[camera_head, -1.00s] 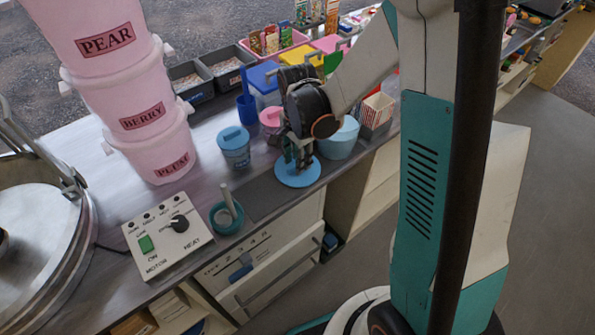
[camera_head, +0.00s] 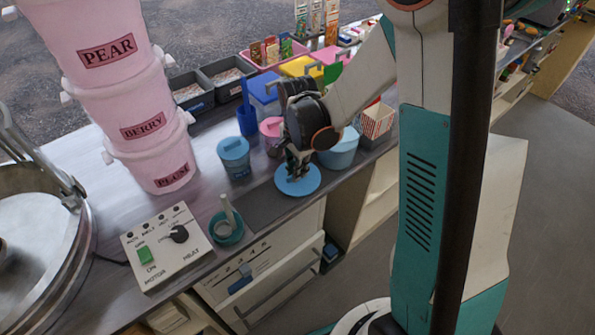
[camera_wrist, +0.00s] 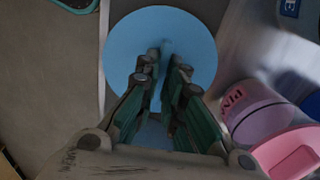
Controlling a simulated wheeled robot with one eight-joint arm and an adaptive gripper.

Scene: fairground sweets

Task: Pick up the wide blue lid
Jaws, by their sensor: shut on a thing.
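The wide blue lid (camera_head: 309,184) is a flat round disc at the front of the counter, over or on a dark strip. In the wrist view the lid (camera_wrist: 127,48) fills the top middle, with a narrow raised grip between the fingers. My gripper (camera_head: 293,169) points down over the lid and is shut on that grip; its fingertips also show in the wrist view (camera_wrist: 164,62). The fingers hide part of the grip. I cannot tell whether the lid touches the counter.
A lidded blue cup (camera_head: 234,158) stands left of the lid. A pink tub (camera_head: 271,130) and a light blue tub (camera_head: 341,150) stand close behind and right. Stacked pink buckets (camera_head: 150,140) rise farther left.

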